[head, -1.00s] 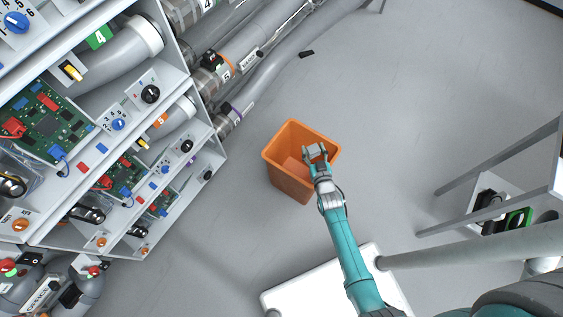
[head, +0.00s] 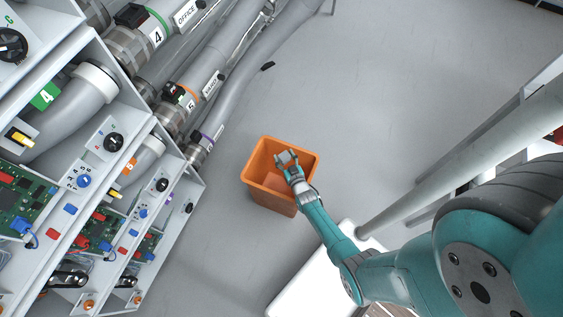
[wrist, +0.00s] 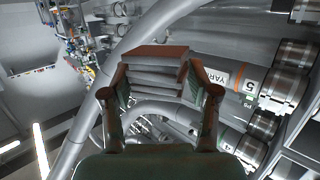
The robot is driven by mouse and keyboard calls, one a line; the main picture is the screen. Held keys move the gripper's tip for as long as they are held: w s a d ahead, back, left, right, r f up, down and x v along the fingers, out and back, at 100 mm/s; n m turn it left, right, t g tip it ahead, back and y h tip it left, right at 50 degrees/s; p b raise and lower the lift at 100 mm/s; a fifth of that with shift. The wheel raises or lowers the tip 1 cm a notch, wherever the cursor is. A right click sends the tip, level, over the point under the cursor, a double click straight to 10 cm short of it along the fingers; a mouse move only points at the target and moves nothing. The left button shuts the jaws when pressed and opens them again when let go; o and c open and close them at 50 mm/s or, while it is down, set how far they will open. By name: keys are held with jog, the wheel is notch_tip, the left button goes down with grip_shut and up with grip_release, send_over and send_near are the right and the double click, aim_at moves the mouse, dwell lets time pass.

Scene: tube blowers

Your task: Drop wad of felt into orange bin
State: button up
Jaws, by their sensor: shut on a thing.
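The orange bin (head: 268,198) stands on the grey floor in the middle of the head view, its open top facing up. My gripper (head: 286,160) is above the bin's opening in that picture; its exact height over the rim is hard to tell. It is shut on a small grey block-like piece, the wad of felt (head: 287,156). In the wrist view, the felt (wrist: 153,80) shows as a layered grey piece with reddish-brown edges between the two fingers of my gripper (wrist: 158,92). The bin is not visible in the wrist view.
A shelf unit with circuit boards (head: 20,195) and knobs fills the left. Large grey pipes (head: 245,75) run along the upper left. A small black object (head: 267,66) lies near the pipes.

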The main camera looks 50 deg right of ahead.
jog(key=shift+f, duration=0.9)
jog(key=o, duration=1)
jog(key=shift+r, duration=5)
